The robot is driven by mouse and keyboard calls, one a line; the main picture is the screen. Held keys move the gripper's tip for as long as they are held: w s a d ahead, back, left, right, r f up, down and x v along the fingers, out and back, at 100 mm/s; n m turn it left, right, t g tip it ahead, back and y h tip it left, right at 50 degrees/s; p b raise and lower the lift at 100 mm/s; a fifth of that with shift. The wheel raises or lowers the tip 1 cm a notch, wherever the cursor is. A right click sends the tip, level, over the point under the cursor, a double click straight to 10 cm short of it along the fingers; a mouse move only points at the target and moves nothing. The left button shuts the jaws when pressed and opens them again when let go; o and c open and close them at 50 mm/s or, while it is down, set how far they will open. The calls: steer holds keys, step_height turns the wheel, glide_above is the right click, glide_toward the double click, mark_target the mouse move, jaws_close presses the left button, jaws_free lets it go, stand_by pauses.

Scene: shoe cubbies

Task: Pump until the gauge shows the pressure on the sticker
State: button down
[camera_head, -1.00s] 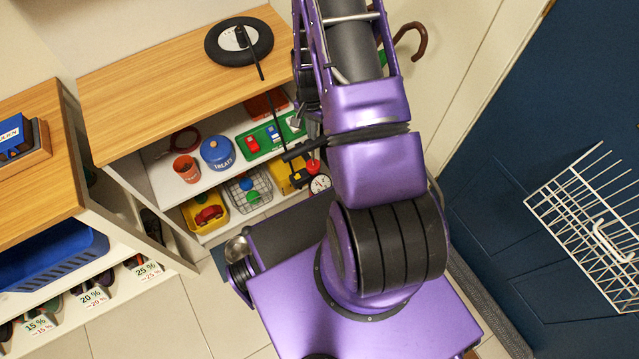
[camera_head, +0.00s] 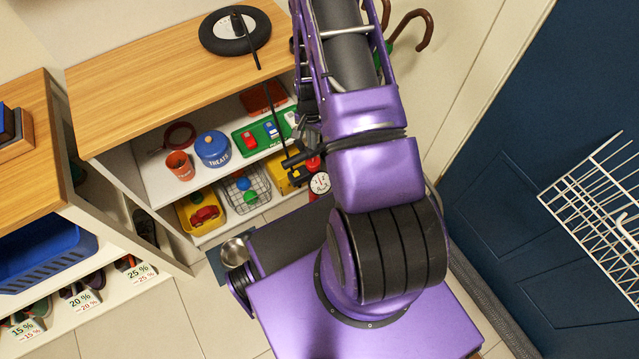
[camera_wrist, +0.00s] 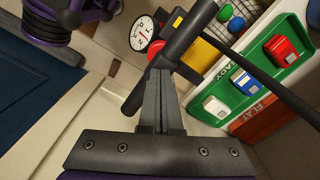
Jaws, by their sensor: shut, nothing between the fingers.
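A pump's black T-shaped handle (camera_wrist: 188,38) runs diagonally across the wrist view; in the head view the handle (camera_head: 297,159) shows beside my arm. A round white gauge (camera_wrist: 143,33) with red parts sits beside the handle; it also shows in the head view (camera_head: 320,183). Its reading is too small to tell. My gripper (camera_wrist: 157,75) is shut and empty, its tips at the handle's crossbar; I cannot tell whether they touch. A black wheel (camera_head: 212,40) with a pale centre lies on the wooden bench top. I cannot make out a pressure sticker.
The bench (camera_head: 130,100) holds a blue treats jar (camera_head: 213,149), an orange cup (camera_head: 179,165), a green tray (camera_wrist: 290,68) with coloured blocks, and a yellow bin (camera_head: 184,211). A white wire rack (camera_head: 600,205) hangs on the blue door at right. A second cabinet (camera_head: 40,140) stands left.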

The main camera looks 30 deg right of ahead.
step_height(320, 180, down, 2)
steer(key=shift+f, duration=0.1)
step_height(320, 180, up, 10)
steer(key=p, duration=0.6)
